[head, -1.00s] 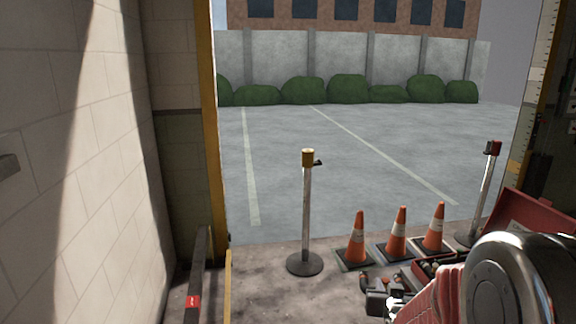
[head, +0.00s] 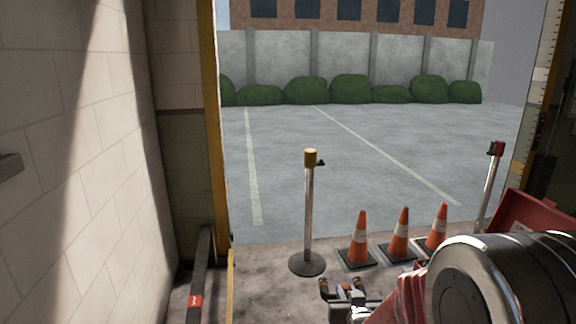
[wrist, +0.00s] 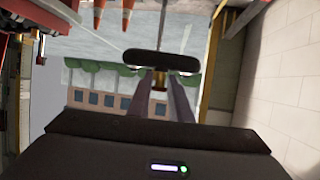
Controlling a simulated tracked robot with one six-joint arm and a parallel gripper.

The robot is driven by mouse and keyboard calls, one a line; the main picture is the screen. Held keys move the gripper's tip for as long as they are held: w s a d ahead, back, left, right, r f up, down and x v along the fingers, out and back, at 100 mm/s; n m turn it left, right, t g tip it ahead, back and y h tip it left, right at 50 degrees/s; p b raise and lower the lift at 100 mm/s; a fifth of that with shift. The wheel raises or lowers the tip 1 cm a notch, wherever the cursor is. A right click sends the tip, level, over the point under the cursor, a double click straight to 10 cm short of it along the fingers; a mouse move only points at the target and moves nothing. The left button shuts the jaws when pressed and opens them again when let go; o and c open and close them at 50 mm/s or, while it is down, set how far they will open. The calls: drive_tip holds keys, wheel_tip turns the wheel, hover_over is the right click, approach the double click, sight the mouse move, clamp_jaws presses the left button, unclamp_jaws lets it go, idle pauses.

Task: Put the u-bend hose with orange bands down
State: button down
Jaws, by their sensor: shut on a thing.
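The u-bend hose is dark, with orange bands near its ends. In the head view the hose (head: 325,285) shows low in the picture, right of the stanchion base, at the end of my arm. My gripper (head: 345,303) is shut on it, and my arm partly hides the grip. In the wrist view a black rounded bar, which looks like the hose (wrist: 162,62), lies across the tips of my gripper (wrist: 161,80). Its orange bands cannot be made out there. The hose is in the air.
A stanchion with a yellow top (head: 308,205) stands just beyond the hose. Several orange cones (head: 361,238) stand to its right, with a red box (head: 530,212) beyond my arm. A dark rail (head: 200,280) runs along the left wall. Concrete floor (head: 265,295) shows between.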

drive_tip(key=s+f, duration=0.4)
drive_tip(key=f, duration=0.1)
drive_tip(key=shift+r, duration=0.1)
idle(0.9)
